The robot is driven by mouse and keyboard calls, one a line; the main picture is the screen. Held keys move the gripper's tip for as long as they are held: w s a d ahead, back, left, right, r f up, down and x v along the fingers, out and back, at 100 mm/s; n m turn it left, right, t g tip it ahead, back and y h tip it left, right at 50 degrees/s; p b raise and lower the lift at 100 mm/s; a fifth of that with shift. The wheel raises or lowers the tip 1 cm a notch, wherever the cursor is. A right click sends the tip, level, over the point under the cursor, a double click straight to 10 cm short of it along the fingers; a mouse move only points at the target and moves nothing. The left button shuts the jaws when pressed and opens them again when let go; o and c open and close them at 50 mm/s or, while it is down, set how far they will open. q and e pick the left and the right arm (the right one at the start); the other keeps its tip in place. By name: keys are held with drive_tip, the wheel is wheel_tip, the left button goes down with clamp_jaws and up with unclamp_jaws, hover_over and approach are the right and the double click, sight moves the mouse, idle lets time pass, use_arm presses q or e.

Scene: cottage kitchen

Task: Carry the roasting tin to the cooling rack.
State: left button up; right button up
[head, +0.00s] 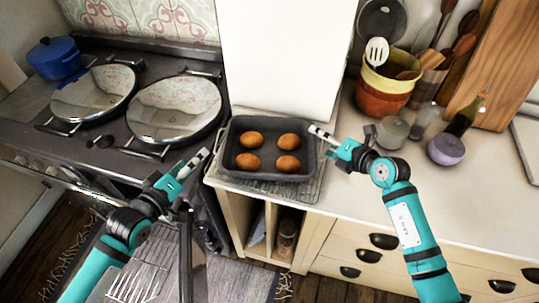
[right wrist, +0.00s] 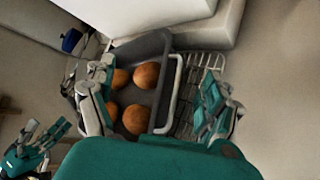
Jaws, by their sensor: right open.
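The dark grey roasting tin (head: 268,176) holds several brown rolls (head: 289,164) and appears to rest level on the wire cooling rack (head: 312,191) on the counter. The rack shows along the tin's front and right side. My right gripper (head: 322,138) is open at the tin's right end. In the right wrist view its fingers stand apart, with the tin's pale right rim or handle (right wrist: 175,95) between them, not gripped. My left gripper (head: 190,166) is left of the tin, clear of it and empty; its fingers look apart in the right wrist view (right wrist: 41,135).
The range cooker with two round lids (head: 175,108) and a blue pot (head: 54,58) is on the left. Stacked bowls (head: 385,92), small jars (head: 393,132), a lilac pot (head: 446,149) and a bottle (head: 465,115) stand right of the rack. The front right counter (head: 450,205) is clear.

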drive_tip(key=v, duration=1)
drive_tip(key=shift+s, duration=0.35)
drive_tip(key=shift+d+r, duration=0.1)
drive_tip(key=shift+d, duration=0.05)
